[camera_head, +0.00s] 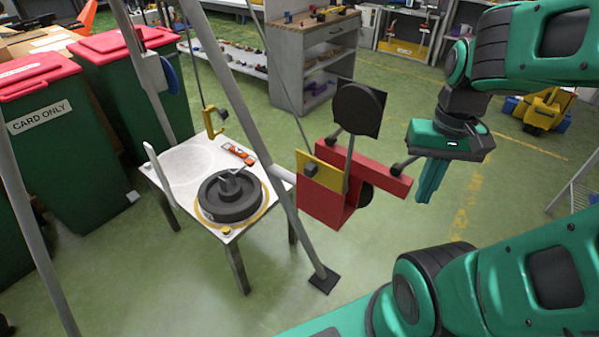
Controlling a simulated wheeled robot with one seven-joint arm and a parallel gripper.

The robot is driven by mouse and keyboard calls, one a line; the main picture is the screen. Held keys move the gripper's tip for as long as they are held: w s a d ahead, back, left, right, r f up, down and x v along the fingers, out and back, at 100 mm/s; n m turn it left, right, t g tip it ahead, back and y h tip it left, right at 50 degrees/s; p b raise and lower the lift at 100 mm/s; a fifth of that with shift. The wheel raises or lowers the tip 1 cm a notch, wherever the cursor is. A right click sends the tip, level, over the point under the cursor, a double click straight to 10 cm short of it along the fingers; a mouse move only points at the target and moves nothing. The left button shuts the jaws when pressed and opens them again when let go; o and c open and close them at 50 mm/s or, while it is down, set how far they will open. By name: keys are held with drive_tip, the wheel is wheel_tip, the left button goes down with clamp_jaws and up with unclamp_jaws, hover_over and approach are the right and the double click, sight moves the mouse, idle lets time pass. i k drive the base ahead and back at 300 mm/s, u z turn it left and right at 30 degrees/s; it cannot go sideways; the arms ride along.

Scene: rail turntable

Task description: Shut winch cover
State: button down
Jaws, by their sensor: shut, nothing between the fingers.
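The winch is a red housing (322,203) with a yellow plate (320,172), fixed to a slanted grey pole of the frame. A long red panel (370,172) with dark knobs at its ends sticks out to the right from the housing. It looks like the cover standing open, but I cannot tell for sure. A black square plate with a round disc (360,108) stands above it. My gripper (430,198) points down, just right of the panel's right end. Its green fingers are shut and empty. Whether it touches the right knob (400,167) is unclear.
A white table (180,160) with a dark round turntable (232,197) stands left of the winch, among grey frame poles. Green bins with red lids (130,80) are at the left. A grey cabinet (315,65) stands behind. Green floor right of the winch is clear.

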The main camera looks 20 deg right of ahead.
sight(328, 176)
drive_tip(key=u, duration=2.35)
drive_tip(key=k, duration=0.35)
drive_tip(key=z, duration=2)
